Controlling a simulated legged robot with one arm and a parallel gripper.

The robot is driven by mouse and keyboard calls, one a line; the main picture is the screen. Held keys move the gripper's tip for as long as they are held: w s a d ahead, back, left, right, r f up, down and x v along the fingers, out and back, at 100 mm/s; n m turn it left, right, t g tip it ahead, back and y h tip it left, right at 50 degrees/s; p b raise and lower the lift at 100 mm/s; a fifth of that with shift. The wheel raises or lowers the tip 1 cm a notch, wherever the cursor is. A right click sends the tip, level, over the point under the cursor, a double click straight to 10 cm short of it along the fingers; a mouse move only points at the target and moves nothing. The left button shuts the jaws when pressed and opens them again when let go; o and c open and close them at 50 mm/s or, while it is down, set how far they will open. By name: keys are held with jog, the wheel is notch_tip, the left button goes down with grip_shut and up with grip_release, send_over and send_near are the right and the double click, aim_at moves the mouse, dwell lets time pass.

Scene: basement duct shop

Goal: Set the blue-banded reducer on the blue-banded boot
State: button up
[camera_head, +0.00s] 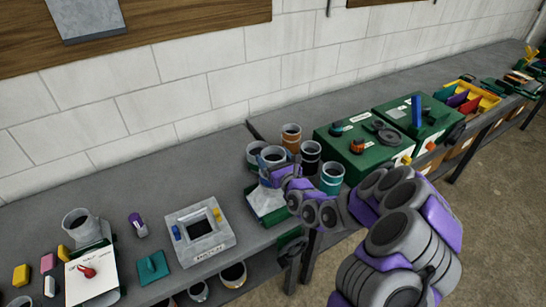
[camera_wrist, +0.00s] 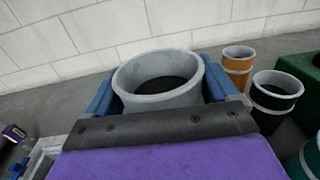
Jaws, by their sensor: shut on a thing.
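My gripper (camera_wrist: 160,92) is shut on a grey, open-ended round reducer (camera_wrist: 158,98), with a blue finger on each side of it. The held reducer also shows in the head view (camera_head: 272,154), upright above the bench's front part. Its blue band is not clear in the wrist view.
Orange (camera_head: 291,138), black (camera_head: 310,156) and teal (camera_head: 331,177) cylinders stand close right of my gripper. Green cases (camera_head: 350,155) are farther right. Bare bench (camera_head: 190,175) lies behind the block.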

jog(key=shift+d, duration=0.15)
jog(key=shift+f, duration=0.5)
jog(key=o, duration=1.3)
jog(key=shift+o, duration=0.2)
jog(key=shift+p+v, duration=1.25)
jog(key=shift+v, duration=0.25)
jog(key=p+v, duration=0.5)
jog(key=v, duration=0.3)
jog(key=shift+p, duration=0.4)
